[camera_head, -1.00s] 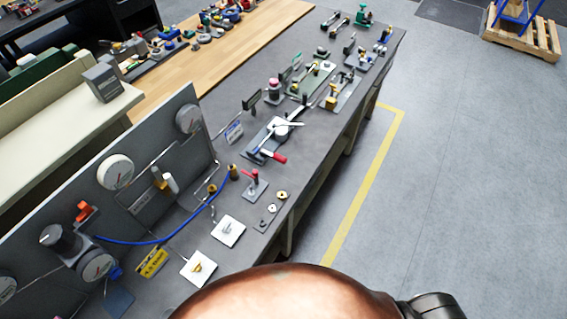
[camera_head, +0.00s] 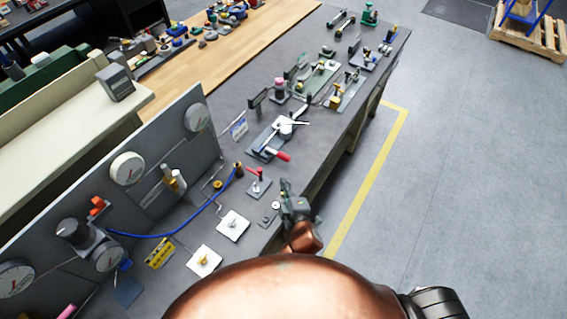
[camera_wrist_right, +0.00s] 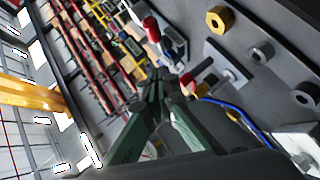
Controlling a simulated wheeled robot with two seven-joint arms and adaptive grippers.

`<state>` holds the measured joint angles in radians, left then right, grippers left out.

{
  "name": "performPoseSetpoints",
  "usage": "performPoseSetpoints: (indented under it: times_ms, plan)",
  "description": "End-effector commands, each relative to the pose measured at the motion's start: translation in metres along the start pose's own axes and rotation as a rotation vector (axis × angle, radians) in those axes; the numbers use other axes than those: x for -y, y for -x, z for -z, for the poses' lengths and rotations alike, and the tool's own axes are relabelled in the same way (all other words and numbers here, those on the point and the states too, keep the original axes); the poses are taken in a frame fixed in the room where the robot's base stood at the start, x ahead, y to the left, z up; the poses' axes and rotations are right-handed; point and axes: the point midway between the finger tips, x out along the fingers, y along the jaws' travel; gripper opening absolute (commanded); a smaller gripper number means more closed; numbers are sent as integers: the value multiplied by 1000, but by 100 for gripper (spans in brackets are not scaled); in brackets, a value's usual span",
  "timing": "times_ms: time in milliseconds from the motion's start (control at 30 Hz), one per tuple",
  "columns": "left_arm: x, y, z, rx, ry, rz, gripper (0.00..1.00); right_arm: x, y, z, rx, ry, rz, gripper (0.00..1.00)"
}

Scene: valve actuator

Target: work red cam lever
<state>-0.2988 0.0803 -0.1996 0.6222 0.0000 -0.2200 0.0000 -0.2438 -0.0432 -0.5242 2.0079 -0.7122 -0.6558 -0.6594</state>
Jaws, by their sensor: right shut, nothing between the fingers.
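A red cam lever (camera_head: 258,173) stands on a small grey plate on the bench, close to the bench's right edge. It also shows in the right wrist view (camera_wrist_right: 201,72), just right of my fingertips. My right gripper (camera_head: 286,186) is shut and empty, to the right of the lever in the head view. Its green fingers come together in the wrist view (camera_wrist_right: 160,80), apparently apart from the lever; the exact gap is hard to judge. My left gripper is not in view.
A clamp with a red handle (camera_head: 283,156) lies beyond the lever. Small metal rings (camera_head: 275,206) and a white plate (camera_head: 233,226) lie nearer. A gauge panel (camera_head: 150,185) with a blue hose stands at left. Open floor (camera_head: 470,200) lies right of the bench.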

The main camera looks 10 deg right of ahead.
Motion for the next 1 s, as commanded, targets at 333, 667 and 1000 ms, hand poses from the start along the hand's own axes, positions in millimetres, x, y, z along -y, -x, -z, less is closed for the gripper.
performPoseSetpoints:
  times_ms: [333, 667, 1000]
  plan:
    - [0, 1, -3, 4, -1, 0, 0, -3, -48, 5, -8, 14, -9, 0]
    - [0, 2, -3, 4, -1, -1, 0, -3, -109, -5, -5, 14, -6, 0]
    - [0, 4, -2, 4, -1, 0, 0, -3, -128, -23, -7, 12, -7, 0]
